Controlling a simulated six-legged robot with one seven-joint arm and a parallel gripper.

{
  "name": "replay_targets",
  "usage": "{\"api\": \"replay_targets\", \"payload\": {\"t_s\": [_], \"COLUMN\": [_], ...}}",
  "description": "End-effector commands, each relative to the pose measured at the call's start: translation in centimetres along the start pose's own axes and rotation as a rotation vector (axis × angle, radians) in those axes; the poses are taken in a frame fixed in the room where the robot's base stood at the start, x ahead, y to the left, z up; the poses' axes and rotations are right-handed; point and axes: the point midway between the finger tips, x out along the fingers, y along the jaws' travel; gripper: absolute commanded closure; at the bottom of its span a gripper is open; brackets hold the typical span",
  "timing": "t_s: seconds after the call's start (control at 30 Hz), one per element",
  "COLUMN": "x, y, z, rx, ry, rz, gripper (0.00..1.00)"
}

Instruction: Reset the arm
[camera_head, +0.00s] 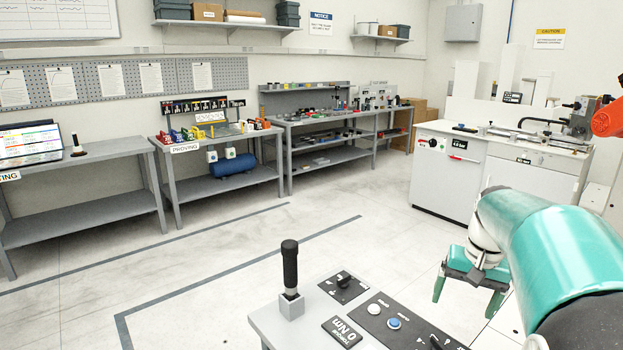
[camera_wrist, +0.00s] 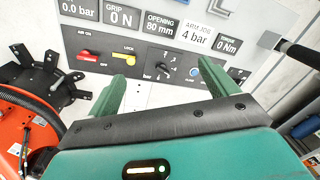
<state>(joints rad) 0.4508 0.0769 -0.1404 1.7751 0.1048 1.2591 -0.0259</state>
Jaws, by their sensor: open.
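My arm, with teal links, reaches in from the right edge of the head view. My gripper (camera_head: 467,297) hangs from it with its two green fingers apart and pointing down, beside the right part of a grey control console (camera_head: 262,322). In the wrist view my gripper (camera_wrist: 162,74) is open and empty. Its fingers point toward the console's panel (camera_wrist: 145,45), with a red switch, a yellow lock switch, a black knob and readouts including "OPENING 80 mm" and "ARM JOB 4 bar". I cannot tell the exact gap to the panel.
A black-handled lever (camera_head: 290,268) stands upright on the console. A grey workbench marked "PROVING" (camera_head: 185,149) and other benches line the back wall. A white cabinet (camera_head: 448,170) stands at right. An orange-red machine (camera_wrist: 35,140) shows at lower left in the wrist view. The middle floor is clear.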

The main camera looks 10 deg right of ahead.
Motion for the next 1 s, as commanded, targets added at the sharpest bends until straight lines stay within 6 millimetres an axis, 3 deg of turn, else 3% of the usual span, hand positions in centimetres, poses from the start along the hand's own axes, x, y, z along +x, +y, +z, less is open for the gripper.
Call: {"api": "replay_targets", "payload": {"t_s": [0.1,0.4,0.7,0.83,1.0], "x": [-1.2,-1.9,-0.3,0.6,1.1], "y": [-3.5,-9.4,-12.2,-12.5,-12.6], "z": [3.5,12.7,21.6,24.0,25.0], "rx": [-0.091,-0.307,-0.515,-0.575,-0.602], "ry": [0.061,0.204,0.353,0.399,0.420], "rz": [-0.007,-0.028,-0.057,-0.066,-0.071], "gripper": [0.15,0.15,0.15,0.15,0.15]}}
